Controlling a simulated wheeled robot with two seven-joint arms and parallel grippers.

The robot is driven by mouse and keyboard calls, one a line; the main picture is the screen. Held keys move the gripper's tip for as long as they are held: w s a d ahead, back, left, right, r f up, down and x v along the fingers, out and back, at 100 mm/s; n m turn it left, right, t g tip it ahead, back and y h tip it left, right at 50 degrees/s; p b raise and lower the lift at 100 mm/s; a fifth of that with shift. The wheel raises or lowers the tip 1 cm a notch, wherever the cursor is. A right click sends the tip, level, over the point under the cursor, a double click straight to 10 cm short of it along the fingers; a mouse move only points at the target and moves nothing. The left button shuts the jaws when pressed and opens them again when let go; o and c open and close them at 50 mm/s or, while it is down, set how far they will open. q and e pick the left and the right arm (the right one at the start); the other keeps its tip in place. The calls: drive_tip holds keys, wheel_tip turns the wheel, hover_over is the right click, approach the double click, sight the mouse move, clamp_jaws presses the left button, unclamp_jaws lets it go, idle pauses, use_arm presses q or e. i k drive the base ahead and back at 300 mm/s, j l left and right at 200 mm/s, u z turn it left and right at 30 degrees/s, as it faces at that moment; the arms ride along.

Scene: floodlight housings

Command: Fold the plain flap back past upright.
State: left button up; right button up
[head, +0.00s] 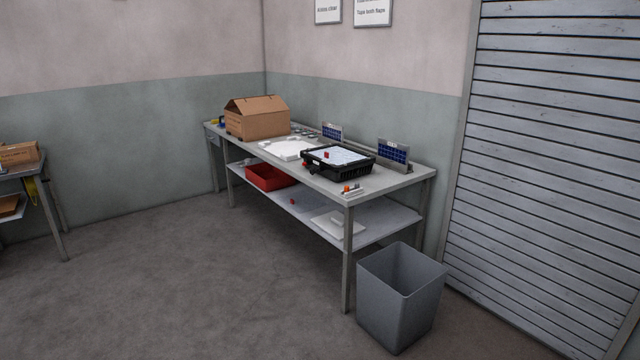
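A brown cardboard carton (266,126) stands at the far left end of the workbench (405,177). Its raised top flap (262,103) slopes over the opening, and the carton's end edge looks peaked. It is too small in the head view to tell which flap is plain or whether any flap is marked. The inside of the carton is hidden. Neither of my grippers is in view, and the carton stands well away across the floor.
On the bench are a black floodlight housing (350,170), white foam (284,149) and two blue panels (394,153). A red bin (270,178) sits on the lower shelf. A grey waste bin (385,298) stands by the near bench end. Open floor (180,280) lies left.

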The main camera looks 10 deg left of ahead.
sight(253, 106)
drive_tip(key=i+j+u, duration=0.75)
drive_tip(key=u, duration=0.15)
drive_tip(key=i+j+u, duration=0.1)
drive_tip(key=i+u, duration=0.5)
drive_tip(key=i, duration=2.7)
drive_tip(key=i+z, duration=0.1)
drive_tip(key=i, duration=0.6)
drive_tip(key=i+j+z, duration=0.1)
drive_tip(key=i, duration=0.65)
drive_tip(key=i+j+z, duration=0.1)
drive_tip(key=i+z, duration=0.25)
drive_tip(key=i+j+z, duration=0.2)
drive_tip(key=i+z, duration=0.15)
drive_tip(key=i+j+z, duration=0.25)
drive_tip(key=z, duration=0.15)
drive_tip(key=i+j+z, duration=0.5)
drive_tip(key=j+z, duration=0.2)
drive_tip(key=i+j+z, duration=0.1)
drive_tip(key=j+z, duration=0.25)
drive_tip(key=j, duration=0.25)
drive_tip(key=i+j+z, duration=0.1)
drive_tip(key=j+z, duration=0.65)
drive_tip(key=j, duration=0.25)
drive_tip(key=i+z, duration=0.1)
drive_tip(key=i, duration=0.15)
